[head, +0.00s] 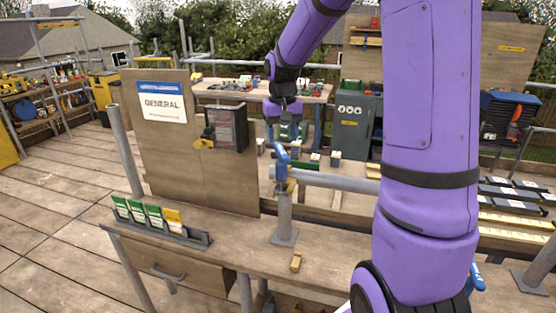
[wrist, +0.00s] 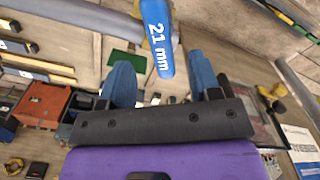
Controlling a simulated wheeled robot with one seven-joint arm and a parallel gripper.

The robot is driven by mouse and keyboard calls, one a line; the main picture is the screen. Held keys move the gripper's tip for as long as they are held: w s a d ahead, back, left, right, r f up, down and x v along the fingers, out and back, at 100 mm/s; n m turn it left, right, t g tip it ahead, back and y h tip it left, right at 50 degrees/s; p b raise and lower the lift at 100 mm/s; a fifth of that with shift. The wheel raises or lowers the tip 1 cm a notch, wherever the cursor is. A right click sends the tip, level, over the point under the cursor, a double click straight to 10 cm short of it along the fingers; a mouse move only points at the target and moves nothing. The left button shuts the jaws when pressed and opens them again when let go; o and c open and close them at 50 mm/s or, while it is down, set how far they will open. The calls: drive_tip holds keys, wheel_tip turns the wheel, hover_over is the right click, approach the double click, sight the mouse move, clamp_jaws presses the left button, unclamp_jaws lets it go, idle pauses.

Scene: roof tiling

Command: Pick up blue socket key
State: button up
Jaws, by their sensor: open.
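The blue socket key (head: 281,155) stands out at the top of a grey metal post, by a small yellow fitting (head: 290,186) and the end of a grey tube. In the wrist view the blue socket key (wrist: 157,38) is marked "21 mm", and its near end appears between the tips of my blue fingers. My gripper (head: 285,132) is open just above and behind the key in the head view. In the wrist view my gripper (wrist: 160,65) shows clear space on both sides of the key. I cannot tell the depth between them.
The post (head: 285,218) stands on a wooden bench near a small yellow block (head: 296,261). A board with a "GENERAL" sign (head: 163,104) rises at left, bearing a dark box (head: 227,128). A card rack (head: 160,227) lies in front. Another blue piece (head: 476,277) shows at lower right.

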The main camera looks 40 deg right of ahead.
sight(282, 149)
drive_tip(key=shift+w+f, duration=0.2)
drive_tip(key=shift+f, duration=2.8)
clamp_jaws()
